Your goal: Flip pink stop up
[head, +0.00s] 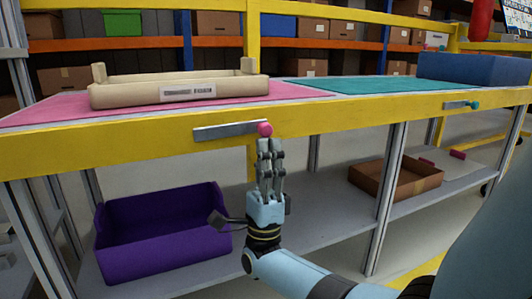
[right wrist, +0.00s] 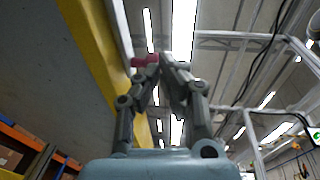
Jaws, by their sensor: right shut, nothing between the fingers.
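The pink stop (head: 265,129) is a round pink knob at the right end of a flat metal bar (head: 230,131). The bar lies nearly level along the yellow front edge of the table. My right gripper (head: 270,145) points upward, with its shut, empty fingers just below the pink knob. In the right wrist view the pink knob (right wrist: 146,60) shows left of the shut fingertips (right wrist: 167,62). I cannot tell whether the fingertips touch it. My left gripper is not in view.
A beige tray (head: 180,93) stands on the pink mat (head: 40,113). A teal stop (head: 472,105) sits farther right on the edge, near a blue bin (head: 470,70). On the shelf below are a purple bin (head: 165,245) and a brown box (head: 395,183).

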